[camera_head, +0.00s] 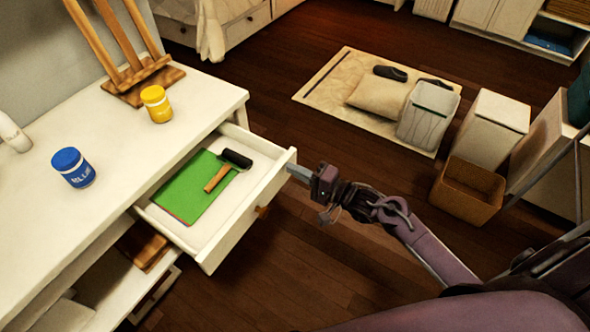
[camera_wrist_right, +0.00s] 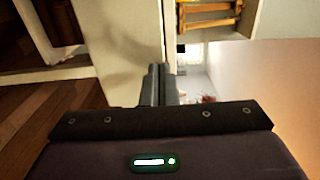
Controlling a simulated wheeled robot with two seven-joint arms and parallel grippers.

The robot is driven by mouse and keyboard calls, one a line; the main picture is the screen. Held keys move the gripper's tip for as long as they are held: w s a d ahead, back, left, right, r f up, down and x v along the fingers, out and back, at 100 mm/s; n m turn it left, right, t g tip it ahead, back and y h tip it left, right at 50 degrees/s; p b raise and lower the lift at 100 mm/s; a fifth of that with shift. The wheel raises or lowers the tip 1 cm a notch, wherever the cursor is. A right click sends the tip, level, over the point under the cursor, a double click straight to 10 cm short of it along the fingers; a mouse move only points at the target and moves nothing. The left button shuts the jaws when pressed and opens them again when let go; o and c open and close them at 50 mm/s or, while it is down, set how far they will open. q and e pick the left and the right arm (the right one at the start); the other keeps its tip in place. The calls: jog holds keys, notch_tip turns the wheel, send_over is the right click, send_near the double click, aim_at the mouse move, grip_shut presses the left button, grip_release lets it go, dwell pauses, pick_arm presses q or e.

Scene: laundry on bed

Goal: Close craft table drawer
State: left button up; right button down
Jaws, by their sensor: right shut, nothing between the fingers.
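The white craft table (camera_head: 120,110) stands at the left of the head view. Its upper drawer (camera_head: 245,217) is pulled out, with a wooden knob (camera_head: 262,212) on its front. A green sheet (camera_head: 190,187) and a black roller with a wooden handle (camera_head: 222,172) lie inside. My right gripper (camera_head: 295,172) is shut and empty, with its tips at the upper right end of the drawer front; I cannot tell whether they touch. In the right wrist view the shut fingers (camera_wrist_right: 160,85) point at a pale panel (camera_wrist_right: 125,45). My left gripper is not in view.
A blue jar (camera_head: 73,168), a yellow jar (camera_head: 156,104) and a wooden easel (camera_head: 135,75) stand on the table. A lower compartment holds a brown item (camera_head: 142,246). A brown bin (camera_head: 465,192) and white bins stand at the right. Wooden floor lies clear beyond the drawer.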

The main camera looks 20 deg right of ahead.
jog(key=shift+w+a, duration=0.15)
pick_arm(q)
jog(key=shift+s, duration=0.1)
pick_arm(e)
jog(key=shift+w, duration=0.1)
